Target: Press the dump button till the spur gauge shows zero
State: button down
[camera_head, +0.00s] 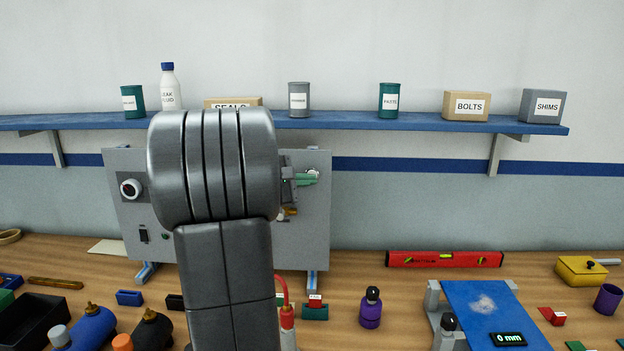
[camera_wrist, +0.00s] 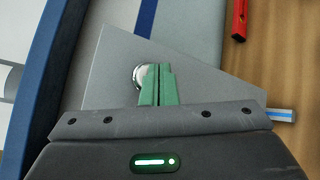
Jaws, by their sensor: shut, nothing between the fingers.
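A grey upright panel (camera_head: 318,235) stands on the bench, with its middle hidden behind my arm in the head view. My gripper (camera_head: 312,178) has green fingers and is at the panel's upper right. In the wrist view my gripper (camera_wrist: 158,70) is shut and empty, its fingertips beside a round silver-rimmed fitting (camera_wrist: 139,76) on the panel (camera_wrist: 105,80). The fingers partly cover this fitting, and I cannot tell whether they touch it or whether it is the dump button or the spur gauge.
A blue shelf (camera_head: 345,124) with cans and boxes runs above the panel. A red spirit level (camera_head: 445,259) lies on the bench to the right. A blue plate (camera_head: 470,300) with a "0 mm" display, a purple bottle (camera_head: 371,308) and several small parts stand in front.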

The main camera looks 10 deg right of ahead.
jog(key=shift+s+a, duration=0.1)
jog(key=shift+s, duration=0.1)
jog(key=s+b, duration=0.1)
jog(key=s, duration=0.1)
jog(key=s+a+b, duration=0.1)
jog(key=s, duration=0.2)
jog(key=shift+a, duration=0.2)
jog(key=shift+w, duration=0.1)
dwell(0.7)
jog(key=shift+s+a+p, duration=0.3)
jog(key=shift+s+p, duration=0.1)
jog(key=shift+s, duration=0.55)
jog(key=shift+s+a+p, duration=0.25)
jog(key=shift+s+p, duration=0.15)
jog(key=shift+s, duration=0.55)
